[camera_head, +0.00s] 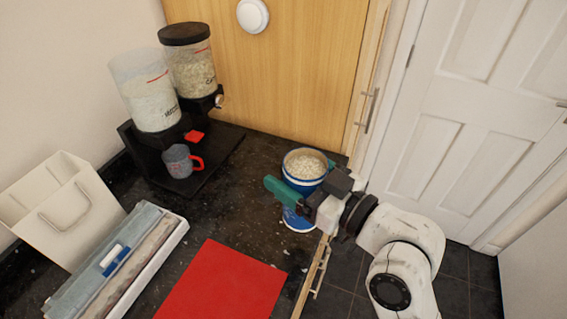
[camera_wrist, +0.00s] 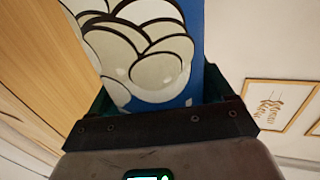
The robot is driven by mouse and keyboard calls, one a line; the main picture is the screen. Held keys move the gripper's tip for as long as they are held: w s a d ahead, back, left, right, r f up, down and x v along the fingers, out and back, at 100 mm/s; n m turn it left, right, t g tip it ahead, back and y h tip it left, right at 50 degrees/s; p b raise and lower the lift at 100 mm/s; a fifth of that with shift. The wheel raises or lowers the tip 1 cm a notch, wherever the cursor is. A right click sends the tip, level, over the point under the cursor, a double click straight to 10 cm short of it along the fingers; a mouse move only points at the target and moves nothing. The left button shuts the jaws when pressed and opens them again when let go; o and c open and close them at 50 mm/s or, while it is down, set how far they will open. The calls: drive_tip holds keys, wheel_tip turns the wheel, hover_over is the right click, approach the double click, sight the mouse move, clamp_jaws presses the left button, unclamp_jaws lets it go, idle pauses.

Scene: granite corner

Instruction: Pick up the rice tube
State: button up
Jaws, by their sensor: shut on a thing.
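The rice tube (camera_head: 305,183) is a blue and white round container with an open top full of pale grains. It is upright at the right end of the dark counter. My gripper (camera_head: 288,196), with green fingers, is shut on it, and the hand comes in from the right and hides the tube's middle. A blue and white patterned part shows below the fingers. In the wrist view the tube (camera_wrist: 150,62) fills the space between the fingers, with white cloud shapes outlined in black on blue. I cannot tell whether its base touches the counter.
Two grain dispensers (camera_head: 151,100) with a grey mug (camera_head: 178,161) under them stand at the back left. A white holder (camera_head: 62,205), a long box (camera_head: 115,265) and a red mat (camera_head: 222,284) lie in front. A wooden panel (camera_head: 285,80) stands behind.

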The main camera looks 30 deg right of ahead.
sight(311, 176)
drive_tip(key=s+p, duration=0.1)
drive_tip(key=s+r+p, duration=0.1)
drive_tip(key=p, duration=0.1)
drive_tip(key=s+r+p, duration=0.1)
drive_tip(key=p, duration=0.1)
drive_tip(key=shift+s+d+r, duration=0.1)
drive_tip(key=shift+d, duration=0.2)
drive_tip(key=shift+r+p+v, duration=0.25)
drive_tip(key=shift+p+v, duration=0.85)
drive_tip(key=shift+v, duration=0.05)
drive_tip(key=shift+a, duration=0.1)
